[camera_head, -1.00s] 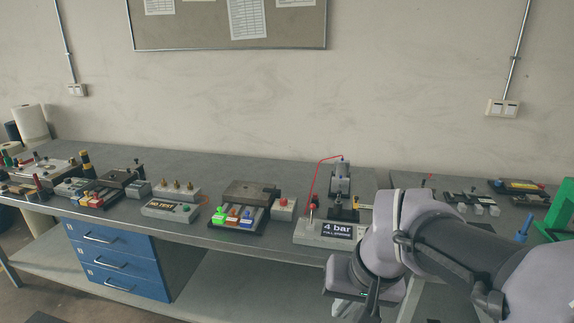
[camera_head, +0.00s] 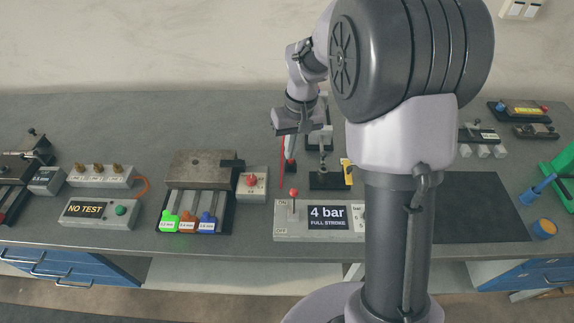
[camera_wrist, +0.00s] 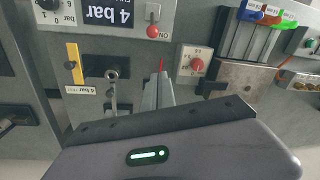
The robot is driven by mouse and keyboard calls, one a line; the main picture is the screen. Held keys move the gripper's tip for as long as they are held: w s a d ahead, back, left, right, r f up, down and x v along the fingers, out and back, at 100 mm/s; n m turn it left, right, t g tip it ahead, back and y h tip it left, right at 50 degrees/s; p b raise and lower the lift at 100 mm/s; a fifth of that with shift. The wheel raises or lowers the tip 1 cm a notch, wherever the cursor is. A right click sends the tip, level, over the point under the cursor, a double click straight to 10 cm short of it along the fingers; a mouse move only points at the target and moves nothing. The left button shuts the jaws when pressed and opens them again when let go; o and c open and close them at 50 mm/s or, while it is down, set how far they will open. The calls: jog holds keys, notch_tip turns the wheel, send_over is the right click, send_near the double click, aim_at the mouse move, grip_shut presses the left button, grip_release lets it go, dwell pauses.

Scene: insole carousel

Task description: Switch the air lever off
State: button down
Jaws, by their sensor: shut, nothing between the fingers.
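The air lever (camera_head: 293,193) is a thin stem with a round red knob on the grey box (camera_head: 262,233) whose sign reads 4 bar, full stroke. ON is marked at the box's back end and OFF at its front. The knob shows beside the ON label; it also shows in the wrist view (camera_wrist: 153,34), upside down. My gripper (camera_head: 290,156) is behind the box, pointing down, apart from the lever. Its fingers are together and empty in the wrist view (camera_wrist: 160,78).
My arm hides the box's right end.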

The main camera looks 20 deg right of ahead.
aim_at(294, 202)
jog(key=s+f+b, duration=0.3)
jog(key=f+b, duration=0.1)
jog(key=f, duration=0.4)
jog(key=shift+s+a+f+b, duration=0.25)
jog(key=shift+a+f+b, duration=0.05)
jog(key=shift+a+f, duration=0.15)
jog(key=shift+r, duration=0.1)
